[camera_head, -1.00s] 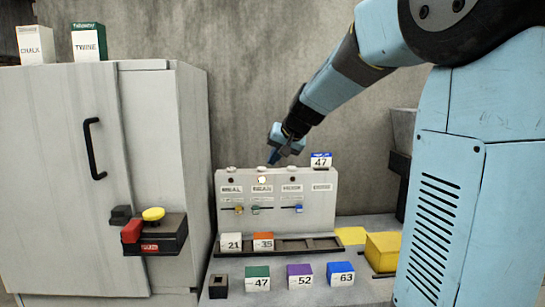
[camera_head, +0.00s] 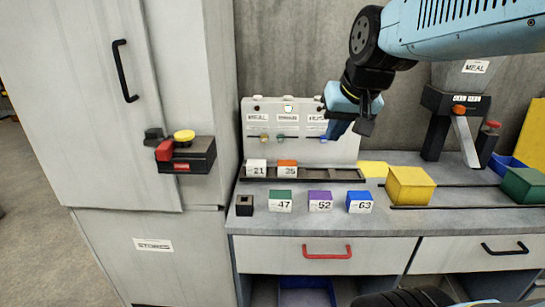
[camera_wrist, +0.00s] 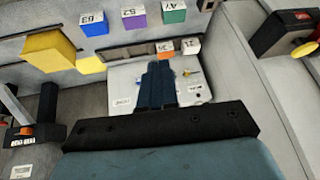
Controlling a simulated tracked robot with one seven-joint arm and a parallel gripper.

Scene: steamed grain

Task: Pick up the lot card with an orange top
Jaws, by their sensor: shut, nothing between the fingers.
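The lot card with an orange top (camera_head: 287,169) reads 35. It stands in the dark rack (camera_head: 330,175) at the foot of the control panel, just right of the white card 21 (camera_head: 256,167). In the wrist view the orange-topped card (camera_wrist: 165,47) shows upside down, just beyond the fingertips in the picture. My gripper (camera_head: 338,128) is shut and empty, in front of the panel's right part, above and to the right of the card. The wrist view shows its fingers (camera_wrist: 158,66) together, with the panel behind them.
Cards with green (camera_head: 280,201), purple (camera_head: 320,201) and blue (camera_head: 359,201) tops stand on the counter before the rack. A small dark block (camera_head: 244,205) is at their left. A yellow block (camera_head: 410,187) sits at right. The tall cabinet (camera_head: 150,230) borders the left.

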